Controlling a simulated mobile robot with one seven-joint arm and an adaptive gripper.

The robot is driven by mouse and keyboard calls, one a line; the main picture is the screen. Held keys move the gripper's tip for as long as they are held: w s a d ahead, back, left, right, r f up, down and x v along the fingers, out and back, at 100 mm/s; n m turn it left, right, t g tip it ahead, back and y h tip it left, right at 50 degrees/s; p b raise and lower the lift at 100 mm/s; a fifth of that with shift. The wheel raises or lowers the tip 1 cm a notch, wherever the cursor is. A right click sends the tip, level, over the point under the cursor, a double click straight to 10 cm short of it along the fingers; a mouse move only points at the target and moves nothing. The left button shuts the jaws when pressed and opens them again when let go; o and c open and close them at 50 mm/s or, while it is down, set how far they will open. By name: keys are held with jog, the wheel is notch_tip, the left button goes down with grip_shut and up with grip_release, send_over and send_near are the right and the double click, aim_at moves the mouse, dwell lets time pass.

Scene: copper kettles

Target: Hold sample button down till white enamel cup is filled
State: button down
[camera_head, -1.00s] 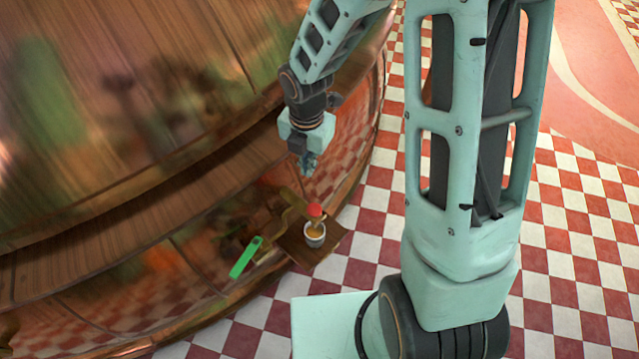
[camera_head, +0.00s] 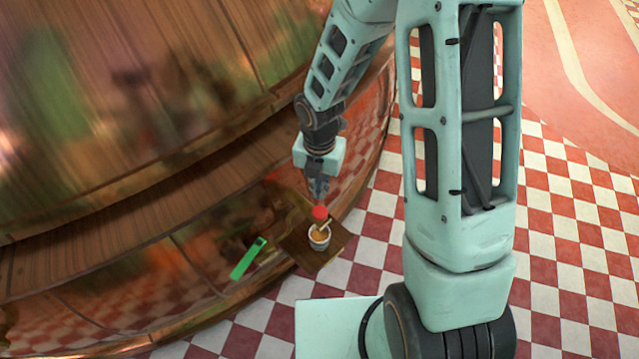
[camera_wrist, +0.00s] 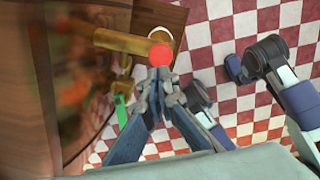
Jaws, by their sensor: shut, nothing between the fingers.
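The red sample button (camera_head: 320,212) sits on top of a small tap above the white enamel cup (camera_head: 319,240). The cup stands on a small wooden shelf (camera_head: 300,246) at the kettle's side and has brown liquid in it. My gripper (camera_head: 318,196) is shut and empty, pointing down with its tips just above the button or on it; I cannot tell if they touch. In the wrist view the red button (camera_wrist: 160,56) lies right at the fingertips (camera_wrist: 160,74), beside the brass tap pipe (camera_wrist: 125,40). Part of the cup's rim (camera_wrist: 160,34) shows behind it.
A large copper kettle (camera_head: 150,110) with a wooden band fills the left. A green handle (camera_head: 248,258) sticks out left of the shelf. The red and white checked floor (camera_head: 560,220) is open to the right.

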aim_at(320, 211)
notch_tip(320, 211, down, 8)
jog(key=shift+r+b, duration=0.1)
jog(key=shift+b, duration=0.7)
